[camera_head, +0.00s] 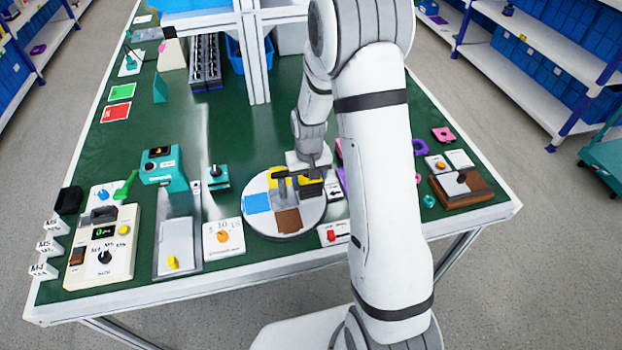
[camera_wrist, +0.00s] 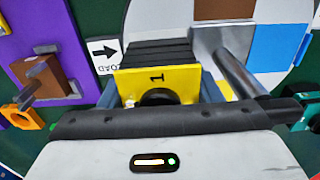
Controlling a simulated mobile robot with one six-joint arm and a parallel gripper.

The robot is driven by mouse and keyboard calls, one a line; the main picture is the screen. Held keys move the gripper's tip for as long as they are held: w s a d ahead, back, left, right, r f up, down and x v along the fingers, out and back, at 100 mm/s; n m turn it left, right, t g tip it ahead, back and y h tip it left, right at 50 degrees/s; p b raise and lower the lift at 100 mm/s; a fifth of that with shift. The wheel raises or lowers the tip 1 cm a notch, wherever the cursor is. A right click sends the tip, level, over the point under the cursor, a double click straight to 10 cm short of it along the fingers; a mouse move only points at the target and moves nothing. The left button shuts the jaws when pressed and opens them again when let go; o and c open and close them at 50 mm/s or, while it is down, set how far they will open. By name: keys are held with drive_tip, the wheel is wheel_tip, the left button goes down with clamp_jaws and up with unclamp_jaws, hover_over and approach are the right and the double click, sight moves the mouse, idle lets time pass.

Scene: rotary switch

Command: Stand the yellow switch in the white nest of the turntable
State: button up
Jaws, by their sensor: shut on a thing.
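My gripper (camera_wrist: 158,96) is shut on the yellow switch (camera_wrist: 155,80), with a finger on each side of it. The switch has a yellow face marked 1, a black knob partly hidden by the gripper's edge, and a black ribbed body. In the head view my gripper (camera_head: 308,173) is over the right part of the round turntable (camera_head: 258,184). The turntable carries a blue patch (camera_head: 257,203), a brown patch (camera_head: 289,220) and a yellow one (camera_head: 276,178). I cannot make out the white nest. Whether the switch touches the turntable is unclear.
A grey post (camera_wrist: 230,65) rises from the turntable close beside the switch. A LOAD arrow card (camera_wrist: 105,54) and a purple board with a brown block (camera_wrist: 45,80) lie to the left in the wrist view. A teal device (camera_head: 216,177) stands left of the turntable.

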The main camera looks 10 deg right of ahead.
drive_tip(key=shift+s+f, duration=0.1)
drive_tip(key=shift+s, duration=0.4)
drive_tip(key=shift+w+r, duration=0.15)
drive_tip(key=shift+r, duration=0.05)
drive_tip(key=shift+w+r+p, duration=0.3)
drive_tip(key=shift+r+p, duration=0.15)
drive_tip(key=shift+r, duration=0.1)
drive_tip(key=shift+f, duration=0.15)
drive_tip(key=shift+s+f+b, duration=0.1)
drive_tip(key=shift+f+b, duration=0.55)
drive_tip(key=shift+b, duration=0.05)
